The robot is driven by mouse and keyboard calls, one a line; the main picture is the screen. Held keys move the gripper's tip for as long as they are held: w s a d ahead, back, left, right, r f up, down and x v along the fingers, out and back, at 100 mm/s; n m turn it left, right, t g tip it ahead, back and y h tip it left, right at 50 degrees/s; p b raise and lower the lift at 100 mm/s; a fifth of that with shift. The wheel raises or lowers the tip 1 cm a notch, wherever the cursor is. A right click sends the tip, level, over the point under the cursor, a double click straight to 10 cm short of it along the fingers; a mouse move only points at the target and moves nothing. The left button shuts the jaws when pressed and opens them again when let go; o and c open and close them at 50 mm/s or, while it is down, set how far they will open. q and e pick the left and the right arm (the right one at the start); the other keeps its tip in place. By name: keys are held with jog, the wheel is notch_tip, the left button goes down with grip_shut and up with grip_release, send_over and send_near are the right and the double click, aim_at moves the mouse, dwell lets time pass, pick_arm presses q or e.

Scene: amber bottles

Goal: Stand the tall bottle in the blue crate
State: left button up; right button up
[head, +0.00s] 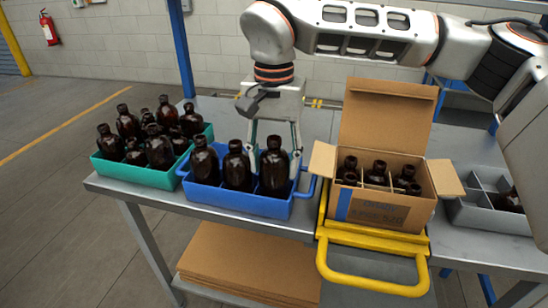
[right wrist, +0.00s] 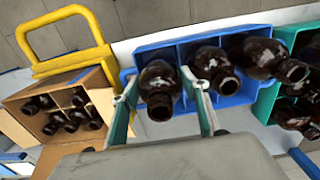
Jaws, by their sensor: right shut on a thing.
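The blue crate (head: 240,203) stands on the metal table, and it also shows in the right wrist view (right wrist: 228,100). The tall brown bottle (head: 274,168) is upright at the crate's right end in the head view; its base is hidden by the front wall, so I cannot tell whether it touches the floor. My right gripper (head: 273,160) comes from above with a finger on each side of this bottle and is shut on it. The bottle also shows between the fingers in the right wrist view (right wrist: 160,85). My left gripper is not in view.
Two more brown bottles (head: 237,170) stand in the blue crate. A teal crate (head: 140,174) full of bottles is at left. An open cardboard box (head: 385,210) with bottles, a yellow-handled carrier (head: 370,285) and a grey divided crate (head: 480,215) are at right.

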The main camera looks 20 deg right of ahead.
jog(key=shift+f, duration=0.8)
jog(key=o, duration=1.3)
jog(key=shift+o, duration=0.2)
jog(key=shift+f, duration=0.1)
notch_tip(320, 180, up, 12)
jog(key=shift+r, duration=0.1)
